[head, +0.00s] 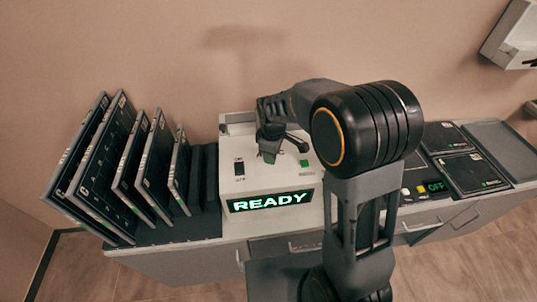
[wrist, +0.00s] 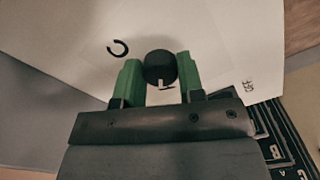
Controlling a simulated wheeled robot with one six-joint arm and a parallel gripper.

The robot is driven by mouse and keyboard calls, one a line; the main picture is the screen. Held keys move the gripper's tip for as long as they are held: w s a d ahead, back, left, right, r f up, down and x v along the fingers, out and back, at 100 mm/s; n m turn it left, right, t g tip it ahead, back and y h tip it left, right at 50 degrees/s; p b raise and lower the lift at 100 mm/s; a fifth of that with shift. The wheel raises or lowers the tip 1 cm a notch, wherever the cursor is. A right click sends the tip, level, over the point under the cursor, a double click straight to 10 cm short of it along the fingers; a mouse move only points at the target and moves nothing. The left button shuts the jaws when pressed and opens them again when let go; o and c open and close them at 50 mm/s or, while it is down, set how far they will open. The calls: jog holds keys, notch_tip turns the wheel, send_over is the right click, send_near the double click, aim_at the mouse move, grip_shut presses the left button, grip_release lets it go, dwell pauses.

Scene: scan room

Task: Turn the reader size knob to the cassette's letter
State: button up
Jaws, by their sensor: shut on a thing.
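The reader (head: 285,182) is a white box on the counter, and its display (head: 270,201) reads READY in green. My gripper (head: 269,156) is over the reader's top, pointing down. In the wrist view, my gripper's green fingers (wrist: 160,78) are shut on the round black size knob (wrist: 159,65), one on each side. A pale mark shows at the knob's lower edge; I cannot tell if it is a pointer or a letter. A black letter C (wrist: 117,48) is printed left of the knob. In the head view my gripper hides the knob. I cannot tell which cassette is the task's.
Several dark cassettes (head: 104,165) lean in a rack left of the reader. A black switch (head: 239,168) marked OFF and a green button (head: 304,163) are on the reader. Flat dark cassettes (head: 472,173) lie at right, near another OFF display (head: 435,187).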

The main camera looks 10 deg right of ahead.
jog(key=shift+w+a+r+n, duration=0.15)
jog(key=shift+r+n, duration=0.05)
jog(key=shift+n, duration=0.4)
jog(key=o, duration=0.8)
jog(key=shift+a+f, duration=0.1)
jog(key=shift+o, duration=0.6)
notch_tip(320, 180, up, 14)
jog(key=shift+b, duration=0.35)
jog(key=shift+f, duration=0.15)
